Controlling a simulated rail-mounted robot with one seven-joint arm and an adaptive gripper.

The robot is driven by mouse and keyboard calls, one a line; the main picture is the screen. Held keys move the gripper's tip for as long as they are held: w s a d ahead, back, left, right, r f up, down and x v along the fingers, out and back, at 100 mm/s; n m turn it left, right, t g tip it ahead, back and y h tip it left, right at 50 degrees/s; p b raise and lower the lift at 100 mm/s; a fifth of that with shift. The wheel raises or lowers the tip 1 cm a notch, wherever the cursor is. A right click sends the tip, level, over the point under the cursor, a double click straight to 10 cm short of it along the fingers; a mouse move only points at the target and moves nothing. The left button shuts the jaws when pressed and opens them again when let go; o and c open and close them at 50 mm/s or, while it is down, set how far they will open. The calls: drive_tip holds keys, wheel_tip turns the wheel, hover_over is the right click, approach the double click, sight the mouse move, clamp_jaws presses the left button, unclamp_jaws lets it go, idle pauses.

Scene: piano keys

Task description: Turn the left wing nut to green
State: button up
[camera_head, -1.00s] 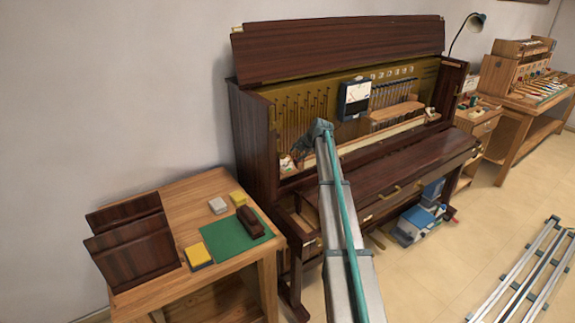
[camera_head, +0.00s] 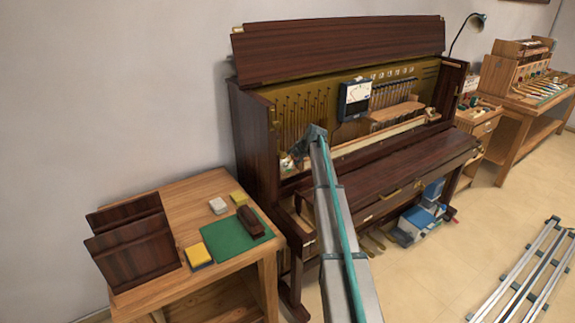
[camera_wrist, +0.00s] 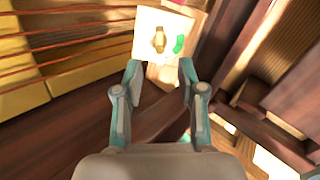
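In the wrist view a brass-coloured wing nut (camera_wrist: 159,40) sits on a white plate (camera_wrist: 146,22). A green mark (camera_wrist: 179,44) is on the plate just right of the nut. The nut's wings point roughly up and down in the picture, not at the green. My gripper (camera_wrist: 160,68) is open, with its two fingertips apart, short of the nut and on either side of its line. Nothing is between the fingers. In the head view my gripper (camera_head: 298,152) is at the left end of the open piano (camera_head: 250,135), where the nut is too small to make out.
Piano strings (camera_wrist: 40,55) and wooden blocks lie left of my fingers in the wrist view; dark wooden case parts (camera_wrist: 275,110) lie to the right. In the head view a meter (camera_head: 354,100) stands inside the piano, and a side table (camera_head: 190,285) stands to its left.

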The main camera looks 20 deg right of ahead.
sight(289, 162)
drive_tip(key=shift+w+f, duration=0.15)
drive_tip(key=shift+f, duration=0.05)
drive_tip(key=shift+w+f+b, duration=0.2)
drive_tip(key=shift+f+b, duration=0.1)
drive_tip(key=shift+b, duration=0.15)
drive_tip(key=shift+b+x, duration=2.1)
drive_tip(key=shift+x, duration=1.05)
drive_tip(key=shift+s+r, duration=0.4)
drive_tip(key=shift+r, duration=0.1)
drive_tip(key=shift+b, duration=0.3)
clamp_jaws()
